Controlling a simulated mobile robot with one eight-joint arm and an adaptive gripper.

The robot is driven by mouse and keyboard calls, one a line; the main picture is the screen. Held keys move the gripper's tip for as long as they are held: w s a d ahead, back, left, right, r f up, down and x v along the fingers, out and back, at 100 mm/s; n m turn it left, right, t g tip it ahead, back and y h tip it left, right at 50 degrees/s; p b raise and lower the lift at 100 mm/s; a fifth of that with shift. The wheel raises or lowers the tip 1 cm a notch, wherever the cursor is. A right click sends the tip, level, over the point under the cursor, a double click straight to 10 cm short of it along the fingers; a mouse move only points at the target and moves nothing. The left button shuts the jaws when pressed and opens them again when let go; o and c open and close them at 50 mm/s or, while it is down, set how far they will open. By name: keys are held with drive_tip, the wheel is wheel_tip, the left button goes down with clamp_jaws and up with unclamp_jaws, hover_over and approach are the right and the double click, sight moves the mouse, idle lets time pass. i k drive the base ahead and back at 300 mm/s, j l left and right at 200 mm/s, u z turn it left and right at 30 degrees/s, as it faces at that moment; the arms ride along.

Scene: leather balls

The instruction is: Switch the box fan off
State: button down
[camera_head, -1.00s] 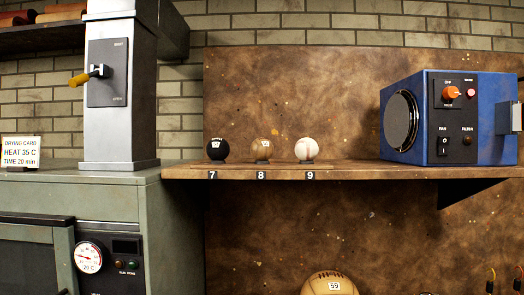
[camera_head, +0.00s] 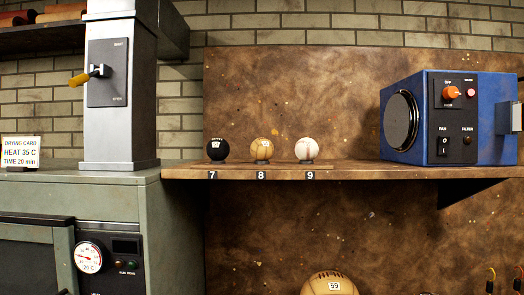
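The blue box (camera_head: 490,120) stands on the brown shelf at the right. Its left face has a round dark opening (camera_head: 401,121). Its black front panel carries an orange knob (camera_head: 452,92) beside a red lamp or button (camera_head: 471,95). I cannot tell which side of the rocker is pressed. My gripper is not in view.
Three balls, black (camera_head: 217,150), tan (camera_head: 262,150) and white (camera_head: 306,149), sit on the shelf (camera_head: 350,171) above numbers 7, 8 and 9. At left stand a grey-green cabinet with a gauge (camera_head: 89,257) and a column with a yellow-handled lever (camera_head: 80,79).

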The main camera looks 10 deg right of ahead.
sight(443, 148)
drive_tip(key=z, duration=1.35)
